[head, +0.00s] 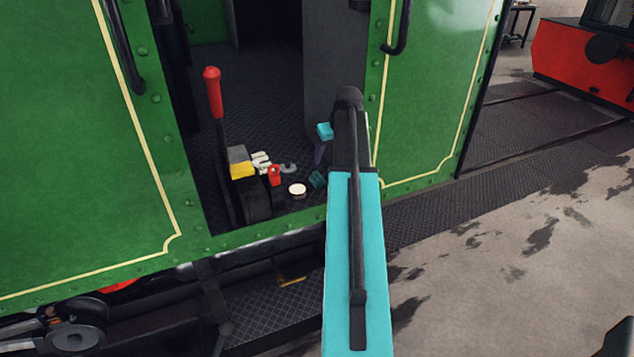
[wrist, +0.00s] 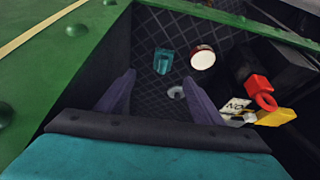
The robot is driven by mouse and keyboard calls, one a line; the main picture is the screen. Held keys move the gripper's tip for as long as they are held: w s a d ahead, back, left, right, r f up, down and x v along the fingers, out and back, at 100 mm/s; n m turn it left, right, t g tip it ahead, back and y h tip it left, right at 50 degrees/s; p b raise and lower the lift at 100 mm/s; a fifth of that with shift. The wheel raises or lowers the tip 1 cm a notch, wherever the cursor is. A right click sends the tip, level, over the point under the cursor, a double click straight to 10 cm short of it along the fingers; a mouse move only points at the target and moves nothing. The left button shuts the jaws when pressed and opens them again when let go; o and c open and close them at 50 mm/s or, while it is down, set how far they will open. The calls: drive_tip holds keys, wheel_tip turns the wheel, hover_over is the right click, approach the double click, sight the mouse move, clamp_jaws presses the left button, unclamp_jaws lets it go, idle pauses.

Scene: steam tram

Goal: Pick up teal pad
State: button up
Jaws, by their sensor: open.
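The teal pad (head: 317,179) is a small teal piece on the dark tread-plate floor inside the green doorway. In the wrist view, the teal pad (wrist: 163,61) lies on the diamond-patterned floor, beyond the fingertips and roughly between their lines. My gripper (head: 319,158) is just above and beside the pad in the head view, partly hidden by my arm. In the wrist view, the two dark purple fingers of my gripper (wrist: 159,77) are spread apart with nothing between them. The pad looks apart from both fingers.
A round white-topped tin (wrist: 203,58) stands right of the pad. A grey hook (head: 288,168), white tag (wrist: 238,108), red piece (wrist: 262,92) and yellow block (head: 242,170) lie near a red-handled lever (head: 213,90). Green side panels (head: 425,90) flank the doorway.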

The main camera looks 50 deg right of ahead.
drive_tip(key=shift+w+a+f, duration=0.1)
drive_tip(key=shift+a, duration=0.05)
drive_tip(key=p, duration=0.2)
approach(320, 177)
drive_tip(key=shift+d+x, duration=0.15)
drive_tip(key=shift+x, duration=1.05)
drive_tip(key=shift+d+x, duration=0.15)
drive_tip(key=shift+x, duration=1.05)
drive_tip(key=shift+p, duration=0.3)
drive_tip(key=shift+p+x, duration=1.05)
drive_tip(key=shift+x, duration=0.4)
drive_tip(key=shift+a+p+x, duration=0.25)
drive_tip(key=shift+p+x, duration=0.1)
drive_tip(key=shift+x, duration=0.8)
drive_tip(key=shift+c, duration=0.4)
